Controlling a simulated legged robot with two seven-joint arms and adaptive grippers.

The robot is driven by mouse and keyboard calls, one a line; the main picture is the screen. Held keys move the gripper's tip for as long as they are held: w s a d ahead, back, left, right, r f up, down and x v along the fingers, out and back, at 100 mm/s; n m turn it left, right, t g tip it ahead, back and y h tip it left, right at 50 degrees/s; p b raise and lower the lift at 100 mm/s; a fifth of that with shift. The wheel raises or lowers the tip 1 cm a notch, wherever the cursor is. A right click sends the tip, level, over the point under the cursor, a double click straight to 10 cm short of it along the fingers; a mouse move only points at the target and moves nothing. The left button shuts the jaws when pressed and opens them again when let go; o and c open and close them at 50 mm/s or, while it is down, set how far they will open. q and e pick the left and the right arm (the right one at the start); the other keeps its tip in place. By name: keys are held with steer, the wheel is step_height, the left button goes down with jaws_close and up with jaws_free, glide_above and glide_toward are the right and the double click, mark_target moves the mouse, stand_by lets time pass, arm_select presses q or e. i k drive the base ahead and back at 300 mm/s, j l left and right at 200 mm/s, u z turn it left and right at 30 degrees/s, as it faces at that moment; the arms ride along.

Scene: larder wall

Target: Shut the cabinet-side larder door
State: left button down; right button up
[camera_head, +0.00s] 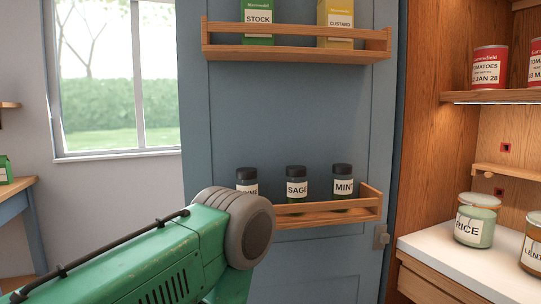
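A blue larder door (300,110) stands open in the middle of the view, its rack side facing me. Its right edge lies beside the wooden larder cabinet (420,150), whose inside shows at the right. A small metal fitting (381,237) is near the door's lower right edge. My green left arm comes in from the lower left, in front of the door's lower left part; its gripper is out of view. I cannot tell whether the arm touches the door. My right gripper is not in view.
The door's upper rack (295,54) holds a stock box and a custard box; the lower rack (330,213) holds several dark-lidded spice jars. Rice (474,222) and lentil jars stand on the white counter (420,247). Red tins (488,66) are on a shelf. A window is left.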

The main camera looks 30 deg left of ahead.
mark_target(293, 101)
steer(key=j+z, duration=0.2)
steer(key=j, duration=0.25)
steer(key=k+j+z, duration=0.15)
steer(key=j, duration=0.3)
steer(key=j+z, duration=0.2)
steer(key=j, duration=0.25)
steer(key=k+j+z, duration=0.2)
steer(key=j, duration=0.25)
steer(key=k+j+z, duration=0.2)
steer(key=j, duration=0.2)
steer(key=k+j+z, duration=0.15)
steer(key=j, duration=0.25)
steer(key=j+z, duration=0.3)
steer(key=j, duration=0.35)
steer(key=j+z, duration=0.35)
steer(key=j, duration=0.25)
steer(key=k+j+z, duration=0.15)
steer(key=j+z, duration=0.15)
steer(key=j, duration=0.35)
